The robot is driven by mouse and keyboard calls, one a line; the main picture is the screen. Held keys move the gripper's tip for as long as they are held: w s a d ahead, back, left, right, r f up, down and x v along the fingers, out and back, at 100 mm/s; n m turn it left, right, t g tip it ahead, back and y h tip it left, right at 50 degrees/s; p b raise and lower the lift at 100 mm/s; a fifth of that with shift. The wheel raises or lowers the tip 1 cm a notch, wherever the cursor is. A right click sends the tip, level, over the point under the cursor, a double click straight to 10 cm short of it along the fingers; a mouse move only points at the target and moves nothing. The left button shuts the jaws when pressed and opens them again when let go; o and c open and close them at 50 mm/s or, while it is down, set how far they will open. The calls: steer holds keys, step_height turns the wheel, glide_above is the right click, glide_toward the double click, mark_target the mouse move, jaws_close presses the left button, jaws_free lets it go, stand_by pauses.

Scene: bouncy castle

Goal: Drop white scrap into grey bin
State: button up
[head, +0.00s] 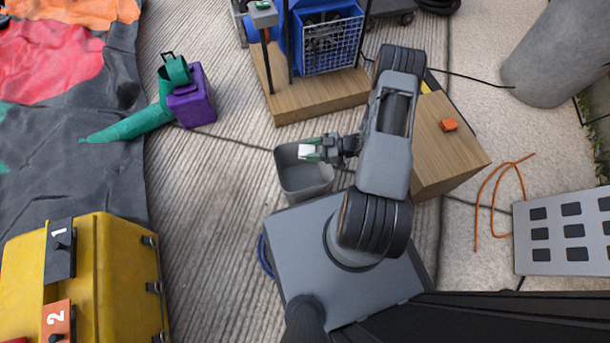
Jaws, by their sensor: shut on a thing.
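The white scrap (306,152) is a small pale piece held at the tip of my gripper (312,150). My gripper is shut on it. The grey bin (302,189) is an open-topped container standing on the ground just in front of my base. In the head view, the gripper and scrap appear over the bin's opening, near its upper right part. The height of the scrap above the rim is hard to tell from this view. The gripper and arm hide part of the bin's right rim.
A wooden block (453,146) with an orange piece (449,125) stands right of my arm. A blue blower (325,37) sits on a wooden base behind. A purple box (191,99) with a green tube and a yellow case (115,270) are at left. An orange cord (494,195) lies right.

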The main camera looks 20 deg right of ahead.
steer(key=shift+f, duration=0.55)
steer(key=o, duration=1)
steer(key=p+v, duration=0.3)
steer(key=v, duration=1)
steer(key=shift+d+r+p, duration=0.2)
steer(key=shift+d+p, duration=0.15)
steer(key=shift+d, duration=0.05)
